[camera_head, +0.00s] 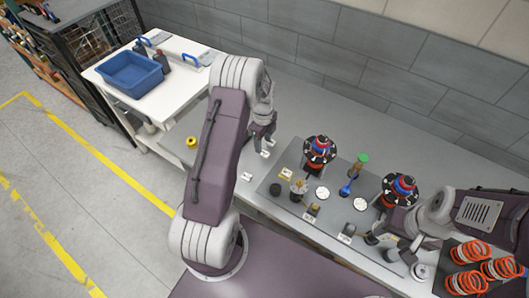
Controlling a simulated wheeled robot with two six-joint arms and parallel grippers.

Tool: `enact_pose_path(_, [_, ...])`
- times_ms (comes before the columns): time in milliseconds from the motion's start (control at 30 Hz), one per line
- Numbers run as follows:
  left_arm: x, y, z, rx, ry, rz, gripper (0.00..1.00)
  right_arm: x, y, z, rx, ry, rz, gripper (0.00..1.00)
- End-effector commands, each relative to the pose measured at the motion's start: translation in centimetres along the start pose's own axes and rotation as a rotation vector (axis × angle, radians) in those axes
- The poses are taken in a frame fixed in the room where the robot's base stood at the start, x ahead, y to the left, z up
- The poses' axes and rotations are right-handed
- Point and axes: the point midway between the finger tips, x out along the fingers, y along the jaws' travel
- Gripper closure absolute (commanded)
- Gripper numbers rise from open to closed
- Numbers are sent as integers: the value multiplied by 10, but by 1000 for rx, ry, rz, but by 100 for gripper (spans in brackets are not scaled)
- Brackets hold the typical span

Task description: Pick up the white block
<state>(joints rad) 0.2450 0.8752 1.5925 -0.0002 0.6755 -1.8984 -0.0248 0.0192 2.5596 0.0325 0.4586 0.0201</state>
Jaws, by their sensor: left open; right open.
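Several small white pieces lie on the grey table; one (246,177) lies in the open left of the dark mat, and another (265,154) lies just below my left gripper. Which of them is the white block I cannot tell at this size. My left gripper (263,143) points down over the table, open, close to the upper white pieces; any contact is too small to make out. My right gripper (382,246) is open at the lower right, low near the mat's front edge and far from these white pieces.
The dark mat (272,187) holds two red-blue-black round parts (319,150) (400,187), a green-topped blue tool (354,174) and white discs (322,193). Orange springs (469,281) lie lower right. A yellow ring (192,142) sits left. A blue bin (130,75) stands on the white side table.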

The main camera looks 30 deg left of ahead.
Motion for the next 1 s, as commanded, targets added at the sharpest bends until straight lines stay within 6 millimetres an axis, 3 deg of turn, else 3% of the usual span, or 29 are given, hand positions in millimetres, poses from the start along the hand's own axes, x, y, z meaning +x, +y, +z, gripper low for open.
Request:
enact_pose_path(100, [6,0,-1,0,1,1,51,-5,0,0,0,0,0,50])
enact_pose_path(333, [45,0,-1,0,0,1,51,-18,0,-2,0,0,0,50])
enact_pose_path(600, [52,-1,-1,0,-1,-2,51,-17,0,-2,0,-1,0,50])
enact_pose_path(767, [52,-1,-1,0,-1,-2,95,-17,0,-2,0,0,0,50])
enact_pose_path(800, [52,-1,-1,0,-1,-2,100,-17,0,-2,0,-1,0,50])
enact_pose_path(1000, [52,-1,-1,0,-1,-2,100,-17,0,-2,0,0,0,50])
